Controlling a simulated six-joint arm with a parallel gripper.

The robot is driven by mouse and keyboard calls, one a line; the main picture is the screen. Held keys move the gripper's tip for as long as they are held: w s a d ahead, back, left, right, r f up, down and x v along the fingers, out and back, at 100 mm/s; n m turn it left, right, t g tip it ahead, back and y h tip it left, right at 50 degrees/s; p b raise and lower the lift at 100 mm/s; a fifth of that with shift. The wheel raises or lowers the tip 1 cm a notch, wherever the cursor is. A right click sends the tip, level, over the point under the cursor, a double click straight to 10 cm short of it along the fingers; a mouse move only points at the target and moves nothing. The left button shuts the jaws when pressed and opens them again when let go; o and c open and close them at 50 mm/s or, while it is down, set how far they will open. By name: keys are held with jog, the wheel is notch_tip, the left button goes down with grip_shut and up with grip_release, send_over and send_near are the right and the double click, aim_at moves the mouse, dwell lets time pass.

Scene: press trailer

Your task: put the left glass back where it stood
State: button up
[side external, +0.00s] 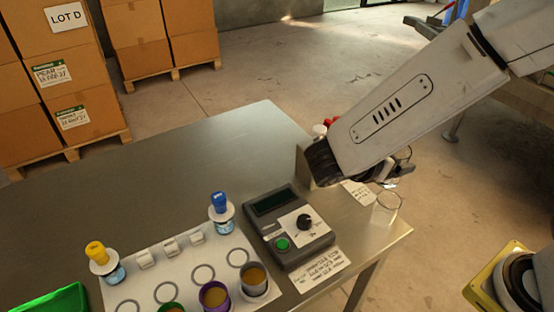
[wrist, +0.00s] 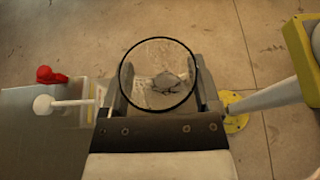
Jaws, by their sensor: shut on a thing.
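My gripper (side external: 390,175) is at the right edge of the steel table, below my grey arm, with its fingers shut on a clear glass. In the wrist view my gripper (wrist: 160,90) has one finger on each side of the glass (wrist: 158,75), whose dark round rim faces the camera. Bare floor shows through and around it. In the side view, clear glass (side external: 387,206) shows below the fingers and a rim shows just above them; the middle is hidden. I cannot make out a second glass or its standing place.
The steel table (side external: 180,165) has free room at its back left. A grey device (side external: 289,228) with a dial and green button stands near my arm. A white ringed mat (side external: 150,270) carries pots and capped bottles. Red (wrist: 50,75) and white (wrist: 42,104) knobbed items sit near the edge.

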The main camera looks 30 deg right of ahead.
jog(key=n+t, duration=0.1)
jog(key=a+n+t, duration=0.1)
jog(key=a+r+n+t, duration=0.1)
jog(key=shift+w+y, duration=0.25)
jog(key=shift+y, duration=0.05)
notch_tip(320, 180, down, 10)
jog(key=a+n+t+y, duration=0.1)
jog(key=a+n+t, duration=0.1)
jog(key=t, duration=0.1)
jog(key=shift+w+f, duration=0.15)
jog(key=shift+f, duration=0.05)
jog(key=shift+f, duration=0.1)
jog(key=shift+f, duration=2.1)
jog(key=shift+f, duration=0.1)
jog(key=shift+f, duration=1.7)
